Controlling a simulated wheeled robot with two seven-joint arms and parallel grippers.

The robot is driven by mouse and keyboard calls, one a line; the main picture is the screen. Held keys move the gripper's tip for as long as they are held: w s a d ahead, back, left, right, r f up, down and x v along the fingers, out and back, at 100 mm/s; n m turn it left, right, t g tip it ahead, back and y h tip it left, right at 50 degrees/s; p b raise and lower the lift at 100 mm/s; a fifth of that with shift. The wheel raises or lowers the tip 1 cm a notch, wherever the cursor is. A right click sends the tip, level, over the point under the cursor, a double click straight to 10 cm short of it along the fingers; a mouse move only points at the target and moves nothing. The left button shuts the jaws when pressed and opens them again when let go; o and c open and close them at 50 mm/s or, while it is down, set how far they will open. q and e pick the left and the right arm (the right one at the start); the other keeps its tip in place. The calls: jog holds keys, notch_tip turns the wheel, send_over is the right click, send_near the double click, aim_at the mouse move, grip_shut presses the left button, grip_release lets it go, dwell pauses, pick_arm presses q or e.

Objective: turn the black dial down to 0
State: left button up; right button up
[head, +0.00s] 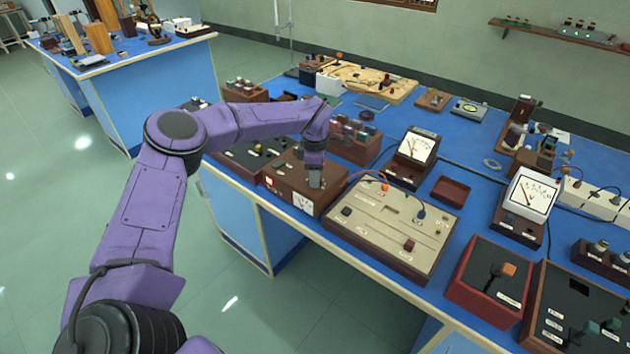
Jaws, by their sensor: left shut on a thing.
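My left gripper (315,181) points straight down onto the top of a brown wooden box (285,179), near its right end. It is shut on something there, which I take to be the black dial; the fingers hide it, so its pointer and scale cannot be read. The box's front carries a small white meter (303,203) and a red-lit switch (269,182). The meter's needle is too small to read. My right gripper is not in view.
A beige panel (388,228) with an orange and a dark cable stands right of the box. Bottle racks (355,139) and a dark meter (415,146) stand behind. A red box with an orange-topped lever (489,281) is at the front right. Blue bench top shows between them.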

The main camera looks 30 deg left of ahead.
pick_arm(q)
jog(key=n+b, duration=0.1)
jog(key=n, duration=0.1)
jog(key=n+b, duration=0.1)
jog(key=n, duration=0.1)
jog(key=n+b, duration=0.2)
jog(key=shift+s+f, duration=0.15)
jog(key=shift+f, duration=0.25)
jog(key=n+b, duration=0.2)
jog(key=n, duration=0.3)
jog(key=shift+r+b, duration=0.1)
jog(key=shift+b, duration=0.2)
jog(key=o, duration=1)
jog(key=shift+o, duration=0.2)
notch_tip(320, 180, up, 11)
jog(key=shift+b, duration=0.4)
